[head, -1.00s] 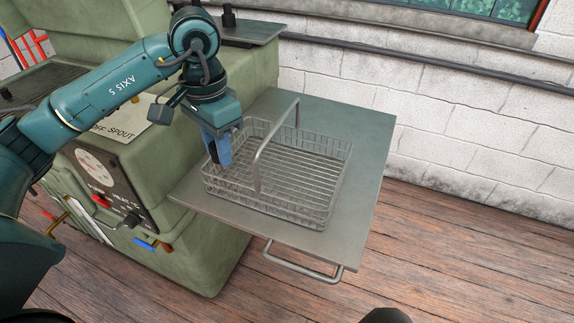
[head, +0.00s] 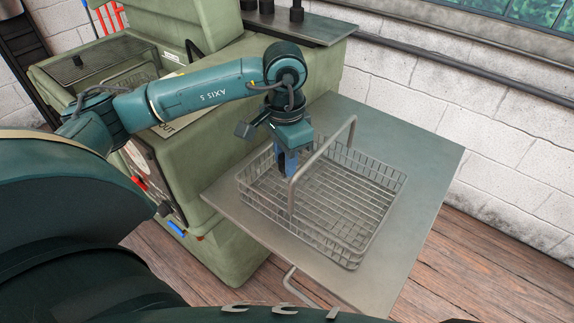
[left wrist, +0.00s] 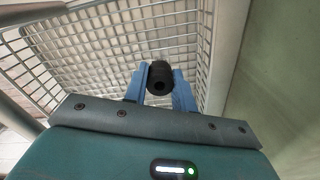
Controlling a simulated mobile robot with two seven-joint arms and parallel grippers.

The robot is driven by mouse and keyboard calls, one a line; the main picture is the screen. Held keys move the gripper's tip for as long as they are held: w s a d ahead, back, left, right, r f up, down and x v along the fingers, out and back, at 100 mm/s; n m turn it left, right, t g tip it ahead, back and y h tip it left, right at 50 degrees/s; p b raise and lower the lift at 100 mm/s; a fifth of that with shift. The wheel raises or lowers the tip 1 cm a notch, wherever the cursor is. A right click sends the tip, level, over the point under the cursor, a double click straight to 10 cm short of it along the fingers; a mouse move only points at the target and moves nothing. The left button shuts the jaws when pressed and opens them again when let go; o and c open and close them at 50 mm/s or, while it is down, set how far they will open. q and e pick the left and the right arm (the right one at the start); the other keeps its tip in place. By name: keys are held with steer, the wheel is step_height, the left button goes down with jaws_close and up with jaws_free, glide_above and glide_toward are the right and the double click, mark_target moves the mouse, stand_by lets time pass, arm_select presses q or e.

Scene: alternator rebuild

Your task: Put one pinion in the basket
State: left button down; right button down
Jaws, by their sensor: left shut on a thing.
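A wire basket (head: 376,235) with a bar handle stands upright on a grey metal shelf. My left gripper (head: 286,167) points down inside the basket's outline, between the handle and the back left wall. In the left wrist view its blue fingers (left wrist: 160,88) are shut on a dark cylindrical pinion (left wrist: 160,73) with a hole in its end. The basket's mesh (left wrist: 150,30) shows beyond the pinion. I cannot tell whether the pinion touches the basket floor. I see nothing else in the basket. My right gripper is not in view.
The basket handle (head: 321,158) arches close to the right of my left gripper. A green machine (head: 215,165) stands to the left of the grey shelf (head: 425,160). Several dark parts (head: 296,11) stand on a higher shelf at the back. The shelf right of the basket is clear.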

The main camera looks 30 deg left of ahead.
arm_select(q)
step_height(320, 180, down, 2)
steer(key=shift+f, duration=0.25)
steer(key=shift+f, duration=0.1)
steer(key=shift+f, duration=0.2)
steer(key=c, duration=1.1)
jaws_free()
steer(key=shift+r, duration=0.1)
steer(key=shift+c, duration=0.2)
